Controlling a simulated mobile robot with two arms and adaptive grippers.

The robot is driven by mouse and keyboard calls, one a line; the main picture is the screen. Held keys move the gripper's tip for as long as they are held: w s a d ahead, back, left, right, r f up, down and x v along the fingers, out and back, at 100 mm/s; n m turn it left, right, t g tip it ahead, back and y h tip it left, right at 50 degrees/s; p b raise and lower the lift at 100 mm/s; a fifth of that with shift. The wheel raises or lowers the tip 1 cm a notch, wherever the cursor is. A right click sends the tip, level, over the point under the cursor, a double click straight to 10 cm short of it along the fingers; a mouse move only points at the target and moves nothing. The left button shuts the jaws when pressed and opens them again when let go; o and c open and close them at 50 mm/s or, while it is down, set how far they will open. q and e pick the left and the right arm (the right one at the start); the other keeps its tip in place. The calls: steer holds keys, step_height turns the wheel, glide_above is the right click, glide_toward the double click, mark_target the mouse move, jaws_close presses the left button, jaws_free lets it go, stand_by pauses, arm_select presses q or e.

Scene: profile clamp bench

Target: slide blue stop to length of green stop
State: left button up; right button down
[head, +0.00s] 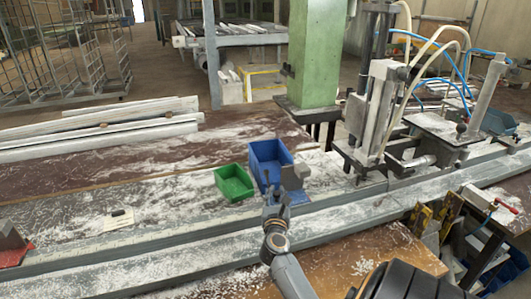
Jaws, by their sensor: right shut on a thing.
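The blue stop (293,177) is a grey block with a bit of blue at its base, on the long metal rail near the middle of the head view. My right gripper (275,195) comes up from the bottom and is shut at the left side of this stop. Its fingers partly cover the stop, so the exact contact is hard to see. A similar grey block on a red base (12,245) sits at the far left of the rail. I cannot make out a green stop for certain. My left gripper is not in view.
A green bin (234,183) and a blue bin (268,160) stand just behind the rail (150,243). A clamp machine with hoses (380,115) stands over the rail at right. A small pale tag (119,219) lies at left. White shavings cover the bench.

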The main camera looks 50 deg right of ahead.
steer(key=shift+s+d+f, duration=0.1)
steer(key=shift+s+f, duration=0.05)
steer(key=shift+f, duration=0.05)
steer(key=c, duration=1.2)
jaws_free()
steer(key=shift+r, duration=0.1)
steer(key=shift+s+a, duration=0.2)
steer(key=shift+a, duration=0.2)
steer(key=v, duration=1.1)
steer(key=shift+s, duration=0.1)
